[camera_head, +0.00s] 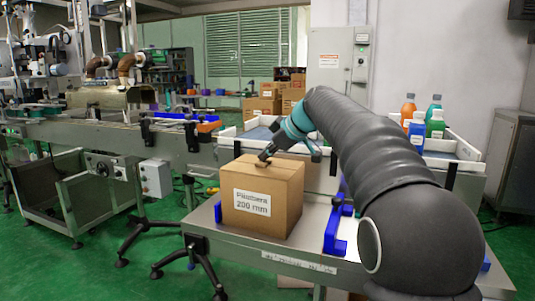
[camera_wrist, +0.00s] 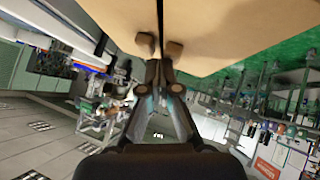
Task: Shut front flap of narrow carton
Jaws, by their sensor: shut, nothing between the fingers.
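The carton (camera_head: 262,198) is a brown box standing upright on the steel table, with a white label reading "200 mm" on its front. Its top looks flat in the head view, with no flap standing up. In the wrist view the carton (camera_wrist: 110,15) fills the top, with a dark seam between two brown panels. My gripper (camera_head: 265,157) is shut and empty, pointing down at the carton's top. Its fingertips (camera_wrist: 160,47) are at the seam, touching or very close; I cannot tell which. I cannot tell which panel is the front flap.
Blue guides (camera_head: 338,228) stand on the table right of the carton. A white-walled conveyor (camera_head: 455,148) with colored bottles (camera_head: 417,130) is behind. A machine line (camera_head: 100,135) runs at left, and more cartons (camera_head: 262,105) are stacked at the back.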

